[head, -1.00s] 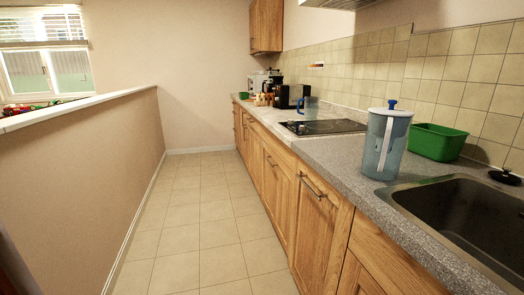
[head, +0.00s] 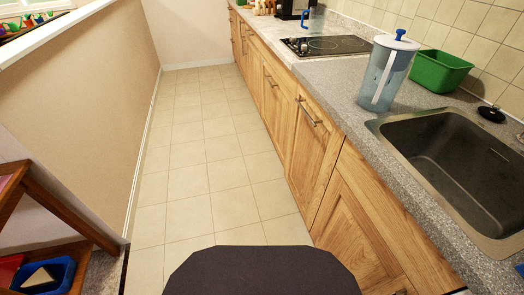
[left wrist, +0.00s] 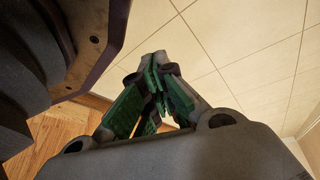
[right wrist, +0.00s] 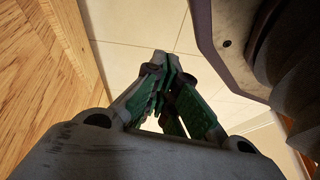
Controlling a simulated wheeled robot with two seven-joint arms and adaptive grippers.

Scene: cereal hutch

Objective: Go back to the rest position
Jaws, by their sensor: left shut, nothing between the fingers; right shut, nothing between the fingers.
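My left gripper (left wrist: 157,80) shows in the left wrist view, its green-padded fingers shut with nothing between them. It is over the tiled floor (left wrist: 255,60), with part of my own body at the left. My right gripper (right wrist: 163,75) shows in the right wrist view, also shut and empty. It is above the floor beside a wooden cabinet front (right wrist: 40,70). Neither gripper shows in the head view.
The counter (head: 345,85) runs along the right with a pitcher (head: 388,75), a green tub (head: 438,71), a sink (head: 455,160) and a hob (head: 325,46). A half wall (head: 75,100) stands left. A wooden shelf (head: 60,215) is at lower left. The floor aisle (head: 200,140) between is clear.

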